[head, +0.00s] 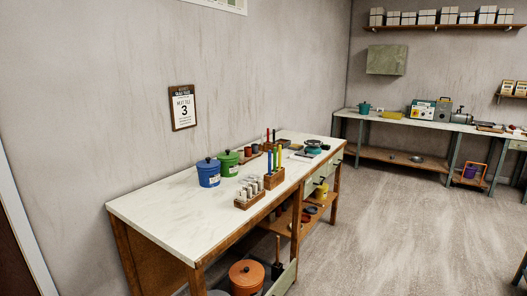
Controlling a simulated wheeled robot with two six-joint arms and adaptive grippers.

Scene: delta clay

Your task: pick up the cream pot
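I cannot make out a cream pot for certain. A blue lidded pot (208,174) and a green lidded pot (229,164) stand side by side on the near workbench (150,209), by the wall. An orange lidded pot (246,275) is low under that bench, partly cut off by the bottom edge. A pale shape beside it at the frame's bottom edge is too cut off to identify. A small teal pot (365,108) stands on the far bench. Neither of my grippers is in view.
A wooden block with pale cylinders (248,194) and a rack with coloured sticks (274,176) stand near the bench's front edge. The bench's near left end is bare. The floor (400,220) right of the bench is open. The far bench (403,121) lines the back wall.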

